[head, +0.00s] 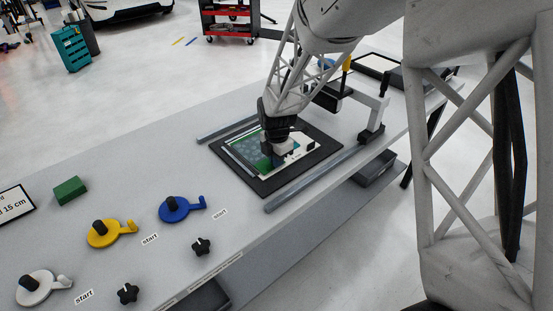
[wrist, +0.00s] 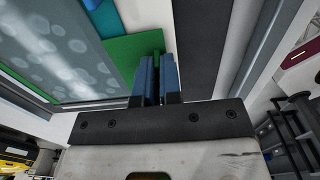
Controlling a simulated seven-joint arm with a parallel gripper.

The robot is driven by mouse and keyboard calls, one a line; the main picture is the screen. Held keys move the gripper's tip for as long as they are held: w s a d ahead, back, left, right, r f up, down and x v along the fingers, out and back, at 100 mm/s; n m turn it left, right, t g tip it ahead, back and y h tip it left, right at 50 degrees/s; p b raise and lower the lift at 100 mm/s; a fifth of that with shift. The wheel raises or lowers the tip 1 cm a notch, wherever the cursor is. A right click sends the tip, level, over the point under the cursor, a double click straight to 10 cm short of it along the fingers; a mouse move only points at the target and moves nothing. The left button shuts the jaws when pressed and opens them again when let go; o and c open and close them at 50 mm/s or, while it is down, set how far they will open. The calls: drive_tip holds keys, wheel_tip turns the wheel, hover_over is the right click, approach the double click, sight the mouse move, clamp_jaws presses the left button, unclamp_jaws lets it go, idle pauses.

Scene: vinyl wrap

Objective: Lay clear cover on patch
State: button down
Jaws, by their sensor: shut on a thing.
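The patch (head: 265,163), printed in green, blue and white, lies on a black mat (head: 266,187) on the table. My gripper (head: 278,146) is low over the right part of the patch in the head view. In the wrist view its two blue fingertips (wrist: 157,78) are shut close together beside a green area. A shiny grey-green sheet with pale round spots (wrist: 62,50) shows at left in the wrist view.
Grey rails (head: 318,178) run beside the mat, with a stand (head: 372,130) at right. Blue (head: 182,208), yellow (head: 110,232) and white (head: 38,287) pieces with black knobs lie toward the front left. A green block (head: 70,190) lies behind them.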

drive_tip(key=c, duration=1.3)
unclamp_jaws()
wheel_tip(320, 180, up, 12)
drive_tip(key=shift+r, duration=0.1)
